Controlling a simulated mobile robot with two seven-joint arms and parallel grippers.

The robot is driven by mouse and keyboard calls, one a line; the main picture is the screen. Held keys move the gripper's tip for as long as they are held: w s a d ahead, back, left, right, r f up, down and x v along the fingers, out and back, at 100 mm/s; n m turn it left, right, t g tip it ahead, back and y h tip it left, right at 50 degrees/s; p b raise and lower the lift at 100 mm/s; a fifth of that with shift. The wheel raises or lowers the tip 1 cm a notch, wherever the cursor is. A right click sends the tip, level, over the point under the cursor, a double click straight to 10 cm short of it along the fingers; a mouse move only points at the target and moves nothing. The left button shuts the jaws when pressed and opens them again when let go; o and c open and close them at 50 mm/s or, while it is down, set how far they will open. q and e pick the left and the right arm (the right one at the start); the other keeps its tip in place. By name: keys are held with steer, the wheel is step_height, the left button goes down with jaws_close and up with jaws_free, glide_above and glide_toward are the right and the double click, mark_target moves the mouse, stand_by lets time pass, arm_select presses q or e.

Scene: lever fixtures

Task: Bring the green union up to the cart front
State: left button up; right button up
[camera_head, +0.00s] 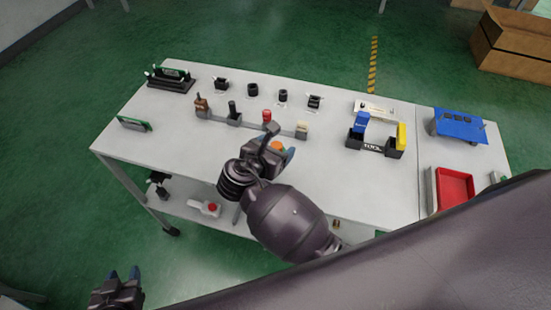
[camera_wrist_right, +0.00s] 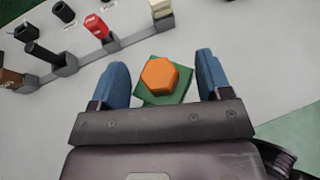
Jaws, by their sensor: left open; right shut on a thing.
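The green union (camera_wrist_right: 165,90) has a green square base with an orange hexagonal top. It sits between the blue fingertips of my right gripper (camera_wrist_right: 161,80), which is shut on it. In the head view its orange top (camera_head: 277,146) shows at my right gripper (camera_head: 281,147), over the front part of the white cart top (camera_head: 180,155). Whether the union touches the cart top is not clear. My left gripper (camera_head: 123,274) is open and empty, low at the left, away from the cart.
A row of lever fixtures, one with a red knob (camera_head: 267,115), stands just behind my right gripper. A tool holder (camera_head: 375,150), a blue stand (camera_head: 460,127) and a red tray (camera_head: 454,187) are to the right.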

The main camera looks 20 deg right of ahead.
step_height(320, 180, down, 4)
steer(key=shift+f+b, duration=0.1)
steer(key=shift+b, duration=0.3)
steer(key=shift+f, duration=0.1)
steer(key=shift+f, duration=0.15)
steer(key=o, duration=1)
steer(key=shift+c, duration=0.2)
